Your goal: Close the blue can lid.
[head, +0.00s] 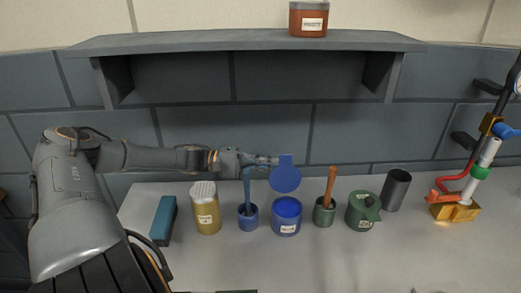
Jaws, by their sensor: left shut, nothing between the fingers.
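The blue can (286,228) stands on the counter near the middle, with a pale label on its front. Its round blue lid (286,180) stands raised above the back of the can, with a tab at its top. My left arm reaches in from the left behind the counter items. My left gripper (268,161) is shut and empty, just left of the lid's upper edge. I cannot tell whether it touches the lid. The right gripper is not in view.
Left of the can stand a blue mortar with a pestle (248,218), a yellow shaker (206,212) and a blue box (163,221). Right are a green mortar (323,213), green pot (361,212), dark cup (396,190) and brass-based pipe stand (453,210). A shelf (250,40) overhangs. The front counter is mostly clear.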

